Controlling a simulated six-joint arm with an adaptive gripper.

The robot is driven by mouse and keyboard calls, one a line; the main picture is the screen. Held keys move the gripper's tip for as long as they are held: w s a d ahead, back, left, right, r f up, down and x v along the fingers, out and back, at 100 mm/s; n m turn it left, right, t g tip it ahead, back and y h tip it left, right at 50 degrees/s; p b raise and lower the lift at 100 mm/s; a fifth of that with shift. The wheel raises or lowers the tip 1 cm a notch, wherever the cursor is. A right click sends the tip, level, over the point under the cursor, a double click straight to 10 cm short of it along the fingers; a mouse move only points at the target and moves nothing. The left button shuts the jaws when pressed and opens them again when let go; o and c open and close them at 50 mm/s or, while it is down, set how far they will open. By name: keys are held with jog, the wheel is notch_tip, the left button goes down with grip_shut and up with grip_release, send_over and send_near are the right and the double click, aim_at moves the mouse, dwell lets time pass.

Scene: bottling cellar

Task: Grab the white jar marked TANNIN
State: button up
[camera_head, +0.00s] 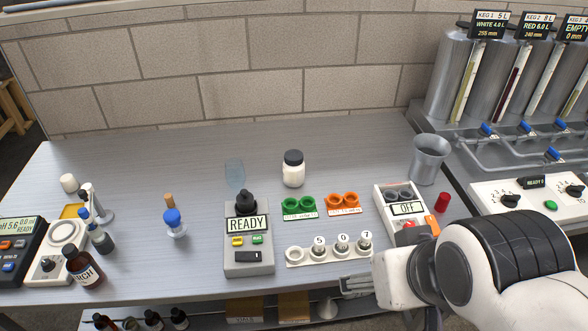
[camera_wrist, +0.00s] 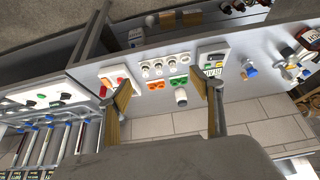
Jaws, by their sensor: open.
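A small white jar with a dark lid (camera_head: 293,170) stands upright on the grey bench near the back middle. No marking on it is readable from here. It also shows small in the wrist view (camera_wrist: 181,97), between my fingers in the picture but well beyond them. My gripper (camera_wrist: 168,92) is open and empty, with its two tan-padded fingers spread apart. In the head view my white wrist is at the lower right, over the bench front, to the right of and nearer than the jar; the fingers are mostly hidden there.
Green (camera_head: 299,206) and orange ring holders (camera_head: 343,203) stand just in front of the jar. A clear glass (camera_head: 235,174) is to its left. The READY device (camera_head: 248,238), a numbered white rack (camera_head: 298,258) and the OFF device (camera_head: 402,207) stand nearer. A metal cup (camera_head: 429,158) is at right.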

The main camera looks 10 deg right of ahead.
jog(key=w+d+r+t+h, duration=0.1)
jog(key=w+d, duration=0.1)
jog(key=w, duration=0.7)
jog(key=w+d+t, duration=0.1)
jog(key=w+d, duration=0.1)
jog(key=w, duration=0.6)
jog(key=n+t+y, duration=0.2)
jog(key=n+t, duration=0.1)
jog(key=t, duration=0.1)
send_over(301, 169)
jog(key=s+d, duration=0.6)
jog(key=s, duration=0.2)
notch_tip(301, 169, down, 11)
jog(key=w+a+f+y, duration=0.1)
jog(key=f, duration=0.2)
jog(key=w+a+f+n+y, duration=0.1)
jog(key=w+f, duration=0.1)
jog(key=f, duration=0.1)
jog(key=w+a+f+y, duration=0.1)
jog(key=a+f, duration=0.1)
jog(key=f, duration=0.1)
jog(key=shift+w+f+t+y, duration=0.15)
jog(key=shift+w+t+y, duration=0.15)
jog(key=shift+t+y, duration=0.1)
jog(key=shift+w+a+f+n+y, duration=0.1)
jog(key=shift+a+f+n+y, duration=0.2)
jog(key=shift+f, duration=0.3)
jog(key=shift+w, duration=0.1)
jog(key=shift+x, duration=1.15)
